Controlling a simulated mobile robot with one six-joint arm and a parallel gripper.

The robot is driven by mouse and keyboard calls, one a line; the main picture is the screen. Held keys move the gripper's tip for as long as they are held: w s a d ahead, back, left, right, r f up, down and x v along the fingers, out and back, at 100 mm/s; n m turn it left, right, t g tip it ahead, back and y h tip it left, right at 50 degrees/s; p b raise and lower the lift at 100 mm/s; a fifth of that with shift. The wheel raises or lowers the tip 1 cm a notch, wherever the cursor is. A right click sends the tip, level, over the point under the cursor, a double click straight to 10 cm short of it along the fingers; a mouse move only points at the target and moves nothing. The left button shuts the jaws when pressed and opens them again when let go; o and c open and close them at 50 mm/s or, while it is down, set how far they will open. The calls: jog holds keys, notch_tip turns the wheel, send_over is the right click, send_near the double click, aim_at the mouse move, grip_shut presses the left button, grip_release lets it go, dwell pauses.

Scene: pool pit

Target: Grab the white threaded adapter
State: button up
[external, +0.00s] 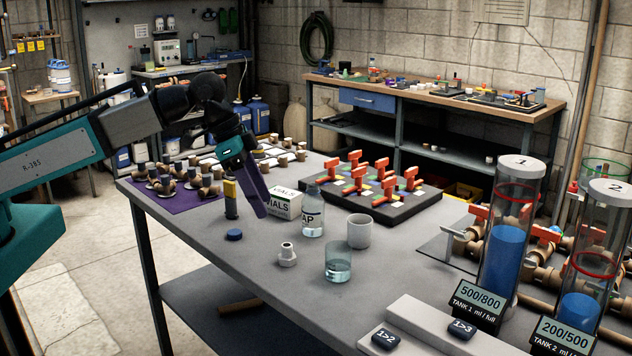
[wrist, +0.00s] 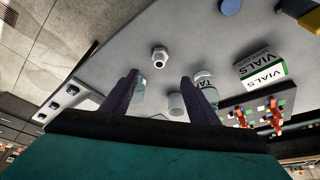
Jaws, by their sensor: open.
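The white threaded adapter (external: 287,255) stands on the grey table near its front edge, with a hex base and a narrower upper part. It also shows in the wrist view (wrist: 160,57), beyond the fingertips and roughly centred between them. My gripper (external: 263,213) is above the table, up and to the left of the adapter in the external view, its purple fingers pointing down. In the wrist view the gripper (wrist: 158,78) has its two fingers spread wide, with nothing between them touching.
A clear glass (external: 338,264), a white cup (external: 359,232), a labelled bottle (external: 313,216) and a VIALS box (external: 285,204) stand close by. A blue cap (external: 235,235) lies left of the adapter. Free tabletop surrounds the adapter's front side.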

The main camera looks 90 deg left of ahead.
aim_at(286, 245)
jog(key=shift+p+x, duration=0.55)
jog(key=shift+x, duration=3.8)
jog(key=shift+w, duration=0.1)
jog(key=shift+p+x, duration=0.65)
jog(key=shift+x, duration=1.9)
jog(key=shift+w, duration=0.1)
jog(key=c, duration=1.1)
